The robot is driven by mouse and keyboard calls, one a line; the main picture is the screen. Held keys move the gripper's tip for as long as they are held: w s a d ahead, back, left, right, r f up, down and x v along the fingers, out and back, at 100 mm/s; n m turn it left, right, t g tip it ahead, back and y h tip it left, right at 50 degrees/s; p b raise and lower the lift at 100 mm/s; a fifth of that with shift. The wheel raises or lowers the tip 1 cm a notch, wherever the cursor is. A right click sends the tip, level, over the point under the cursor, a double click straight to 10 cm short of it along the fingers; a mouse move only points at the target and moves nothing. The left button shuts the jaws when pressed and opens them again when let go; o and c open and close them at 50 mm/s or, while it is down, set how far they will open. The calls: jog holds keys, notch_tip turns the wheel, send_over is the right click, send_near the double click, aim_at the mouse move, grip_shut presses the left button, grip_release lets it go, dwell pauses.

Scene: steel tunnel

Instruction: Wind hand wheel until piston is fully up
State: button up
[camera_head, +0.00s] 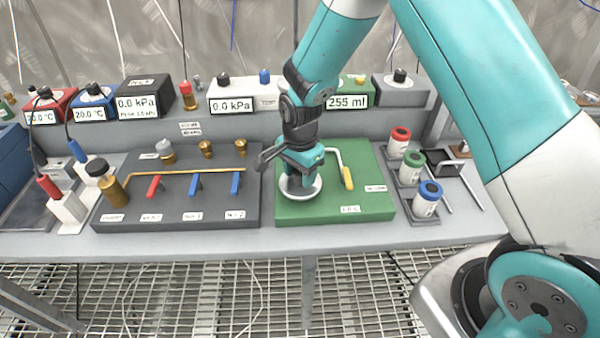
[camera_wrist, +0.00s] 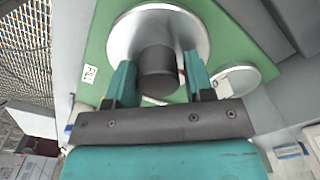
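The hand wheel (camera_head: 300,193) is a round silver disc on the green board (camera_head: 350,206). It also shows in the wrist view (camera_wrist: 198,28), with a dark grey cylindrical knob (camera_wrist: 157,75) standing on it. My gripper (camera_head: 298,180) points down over the wheel and hides part of it. In the wrist view my gripper (camera_wrist: 159,78) has its teal fingers on either side of the knob, with narrow gaps beside it, so it looks open around it. I cannot make out the piston or its height. A display (camera_head: 346,101) behind the board reads 255 ml.
A yellow-handled lever (camera_head: 347,178) on a white pipe stands just right of my gripper. Jars with red, green and blue lids (camera_head: 427,198) stand further right. A dark grey panel (camera_head: 175,207) with red and blue valve handles lies left. The back holds several display boxes (camera_head: 232,104).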

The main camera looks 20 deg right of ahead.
jog(key=shift+o, duration=1)
notch_tip(320, 180, up, 17)
jog(key=b, duration=0.1)
jog(key=shift+r, duration=0.2)
jog(key=shift+s, duration=0.1)
jog(key=s+a+r+n+y, duration=0.2)
jog(key=s+n, duration=0.8)
jog(key=s, duration=0.2)
jog(key=s+a+r+n+y, duration=0.2)
jog(key=s+r+n, duration=0.1)
jog(key=s+n, duration=0.7)
jog(key=s, duration=0.3)
jog(key=shift+a+r, duration=0.15)
jog(key=shift+a, duration=0.25)
jog(key=shift+w, duration=0.1)
